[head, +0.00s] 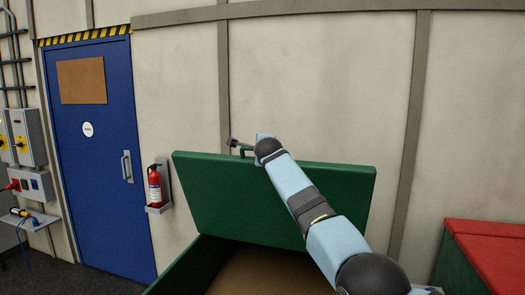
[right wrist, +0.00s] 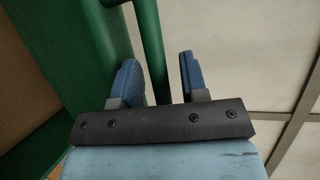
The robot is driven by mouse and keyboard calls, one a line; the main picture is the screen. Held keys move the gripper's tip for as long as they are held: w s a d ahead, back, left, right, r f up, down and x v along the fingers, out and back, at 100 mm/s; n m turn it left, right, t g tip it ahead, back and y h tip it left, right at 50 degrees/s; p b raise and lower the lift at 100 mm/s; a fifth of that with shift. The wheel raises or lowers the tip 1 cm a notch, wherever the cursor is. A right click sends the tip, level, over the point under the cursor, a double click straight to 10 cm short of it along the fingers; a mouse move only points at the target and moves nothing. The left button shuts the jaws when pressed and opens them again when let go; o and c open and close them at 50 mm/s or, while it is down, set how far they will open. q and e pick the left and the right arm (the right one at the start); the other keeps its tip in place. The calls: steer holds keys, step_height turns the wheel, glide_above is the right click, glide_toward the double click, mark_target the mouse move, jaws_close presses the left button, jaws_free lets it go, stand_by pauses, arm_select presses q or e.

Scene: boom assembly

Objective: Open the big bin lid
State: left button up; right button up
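The big green bin (head: 190,268) stands at the bottom centre of the head view, with its brown inside partly showing. Its green lid (head: 225,195) is raised, standing steeply above the opening. My right arm reaches over the lid, and my right gripper (head: 240,146) is at the lid's top edge, by the handle. In the right wrist view, the green handle bar (right wrist: 152,45) runs between the two blue fingers of my right gripper (right wrist: 160,75). The fingers are apart, with a clear gap between the bar and the right-hand finger. My left gripper is not in view.
A red-topped green container (head: 487,250) stands at the right. A blue door (head: 95,160) and a fire extinguisher (head: 154,187) are on the left. A pale panelled wall (head: 320,85) is behind the lid. Dark floor (head: 85,283) is clear at lower left.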

steer(key=shift+s+f, duration=0.1)
steer(key=shift+f, duration=0.05)
steer(key=b+v, duration=0.5)
steer(key=v, duration=0.8)
steer(key=shift+s+r, duration=0.3)
